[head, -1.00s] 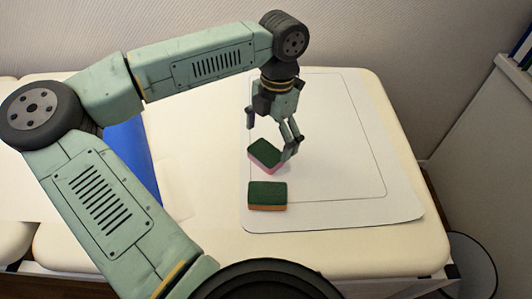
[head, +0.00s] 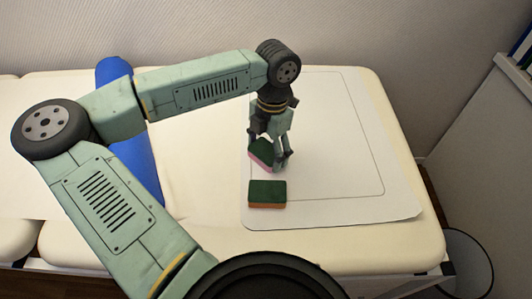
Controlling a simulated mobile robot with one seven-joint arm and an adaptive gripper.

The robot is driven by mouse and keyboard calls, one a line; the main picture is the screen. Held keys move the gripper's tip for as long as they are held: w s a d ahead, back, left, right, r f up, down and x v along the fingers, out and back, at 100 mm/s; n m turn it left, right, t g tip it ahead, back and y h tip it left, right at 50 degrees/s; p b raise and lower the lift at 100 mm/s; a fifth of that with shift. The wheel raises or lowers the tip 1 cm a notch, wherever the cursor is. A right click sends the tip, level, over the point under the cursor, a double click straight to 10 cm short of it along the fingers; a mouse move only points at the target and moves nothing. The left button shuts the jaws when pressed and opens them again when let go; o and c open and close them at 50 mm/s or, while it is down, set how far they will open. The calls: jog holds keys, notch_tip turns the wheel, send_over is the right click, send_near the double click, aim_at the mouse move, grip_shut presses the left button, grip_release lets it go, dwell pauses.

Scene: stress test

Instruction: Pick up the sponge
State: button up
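Two sponges with dark green tops lie on the white mat (head: 330,212). The pink-based sponge (head: 259,153) lies at an angle, partly hidden behind my gripper (head: 270,154). The orange-based sponge (head: 267,194) lies squarely in front of it, fully visible, with a small gap between the two. My gripper points down at the pink-based sponge, and its fingers overlap that sponge's right side in the picture. I cannot tell whether the fingers touch or squeeze it. The orange-based sponge is clear of the fingers.
The mat lies on a cream padded table (head: 400,240). A blue roll (head: 138,165) lies across the table at left, partly behind my arm. The mat's right half is bare. A wall stands behind, a white cabinet (head: 490,150) at right, and a bin (head: 468,262) below the table's right corner.

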aim_at(266, 151)
jog(key=shift+c, duration=1.1)
jog(key=shift+r, duration=0.1)
notch_tip(266, 151, up, 10)
jog(key=shift+f+b, duration=0.1)
jog(key=shift+b, duration=0.75)
jog(key=shift+o, duration=1.2)
jog(key=c, duration=0.5)
jog(key=shift+c, duration=0.2)
